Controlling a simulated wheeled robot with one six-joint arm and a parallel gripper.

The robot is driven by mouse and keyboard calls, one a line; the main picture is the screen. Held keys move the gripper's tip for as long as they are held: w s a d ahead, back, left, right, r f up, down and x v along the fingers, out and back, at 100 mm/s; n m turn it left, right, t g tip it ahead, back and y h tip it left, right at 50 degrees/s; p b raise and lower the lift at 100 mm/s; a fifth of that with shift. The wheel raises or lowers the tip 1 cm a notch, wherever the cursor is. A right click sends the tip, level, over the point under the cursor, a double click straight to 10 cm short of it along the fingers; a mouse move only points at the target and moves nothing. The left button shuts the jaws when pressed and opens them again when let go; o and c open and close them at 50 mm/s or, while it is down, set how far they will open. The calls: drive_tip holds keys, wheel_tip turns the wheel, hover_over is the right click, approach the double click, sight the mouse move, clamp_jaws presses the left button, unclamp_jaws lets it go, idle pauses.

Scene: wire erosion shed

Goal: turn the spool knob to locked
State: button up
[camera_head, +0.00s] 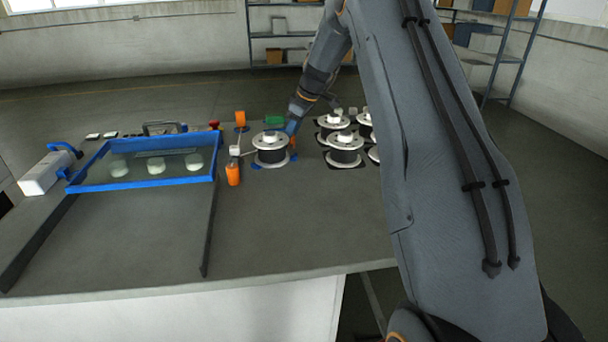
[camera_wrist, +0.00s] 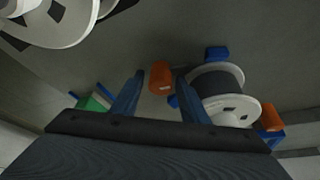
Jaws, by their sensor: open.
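A dark-wound spool with pale flanges (camera_head: 270,150) stands on small blue supports on the bench; it also shows in the wrist view (camera_wrist: 222,106). An orange knob-like piece (camera_wrist: 161,77), which looks like the spool knob, is beside the spool; in the head view it shows at the spool's right edge (camera_head: 293,141). My gripper (camera_head: 291,128) is at the spool's right rear. In the wrist view its two blue fingers (camera_wrist: 160,84) are open, with the orange piece seen between their tips. Contact and the knob's lock position cannot be told.
Several more spools (camera_head: 345,150) stand close on the right. An orange cylinder (camera_head: 233,175) and an orange block (camera_head: 240,118) are left of the spool; a green block (camera_head: 274,120) is behind. A blue-framed tray (camera_head: 143,183) lies left. The bench front is clear.

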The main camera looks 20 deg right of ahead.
drive_tip(key=n+g+p, duration=0.1)
drive_tip(key=n, duration=0.2)
drive_tip(key=shift+n+y, duration=0.4)
drive_tip(key=n+g+p, duration=0.1)
drive_tip(key=n, duration=0.3)
drive_tip(key=shift+g, duration=0.4)
drive_tip(key=b+v, duration=0.3)
drive_tip(key=v, duration=0.5)
drive_tip(key=s+a+m+h+p, duration=0.1)
drive_tip(key=s+a+m, duration=0.2)
drive_tip(key=s, duration=0.7)
drive_tip(key=s+a+f+m+h+p, duration=0.1)
drive_tip(key=s+a+m, duration=0.2)
drive_tip(key=s+m, duration=0.3)
drive_tip(key=s+a+f+m+h+p, duration=0.1)
drive_tip(key=s+a+m, duration=0.2)
drive_tip(key=s, duration=1.2)
drive_tip(key=shift+s+a+f+m+t+h+p, duration=0.1)
drive_tip(key=shift+m+t+h+p, duration=0.1)
drive_tip(key=shift+m, duration=0.4)
drive_tip(key=shift+a+f+m+t+h+p, duration=0.1)
drive_tip(key=shift+m+h, duration=0.1)
drive_tip(key=shift+m, duration=0.4)
